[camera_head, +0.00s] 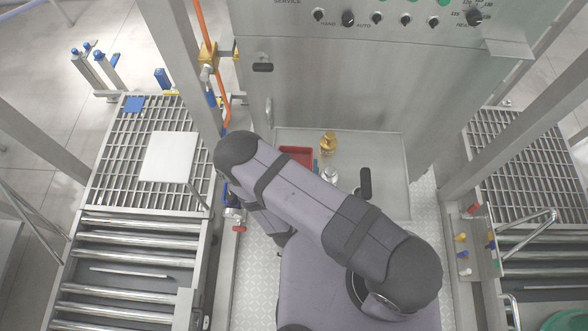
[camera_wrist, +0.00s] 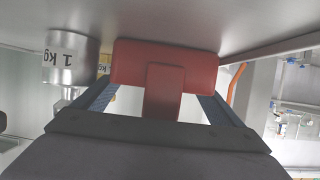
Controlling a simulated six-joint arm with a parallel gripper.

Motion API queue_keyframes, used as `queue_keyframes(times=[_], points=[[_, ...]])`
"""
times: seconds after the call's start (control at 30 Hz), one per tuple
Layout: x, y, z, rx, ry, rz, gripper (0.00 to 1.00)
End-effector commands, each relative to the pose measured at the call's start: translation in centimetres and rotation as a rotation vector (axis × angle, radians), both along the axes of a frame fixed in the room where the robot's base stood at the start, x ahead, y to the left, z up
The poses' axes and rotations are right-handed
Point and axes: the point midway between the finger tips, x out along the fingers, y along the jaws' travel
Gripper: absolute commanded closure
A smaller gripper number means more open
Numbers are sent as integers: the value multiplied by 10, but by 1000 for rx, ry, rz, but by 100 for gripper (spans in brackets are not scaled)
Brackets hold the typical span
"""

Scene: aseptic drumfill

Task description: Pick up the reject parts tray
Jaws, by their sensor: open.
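The red reject parts tray (camera_head: 296,155) sits on the steel shelf, partly hidden behind my arm in the head view. In the wrist view a red body (camera_wrist: 165,62), which looks like the tray, is close ahead, with a narrower red tab reaching down between my fingers. My gripper (camera_wrist: 160,94) is open, with one dark finger on each side of the tab. I cannot tell whether the fingers touch it.
A silver 1 kg weight (camera_wrist: 70,58) stands just left of the tray in the wrist view, with a brass-coloured piece (camera_wrist: 104,65) beside it. The steel shelf (camera_head: 385,150) also bears a brass object (camera_head: 327,143). A black handle (camera_head: 365,183) stands at right.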

Motion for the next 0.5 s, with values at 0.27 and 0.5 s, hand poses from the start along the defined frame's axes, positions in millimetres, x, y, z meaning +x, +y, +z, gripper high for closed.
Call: queue_keyframes(times=[0.27, 0.5], points=[[0, 0, 1, 1, -1, 0, 42], [0, 0, 3, 1, -1, 0, 42]])
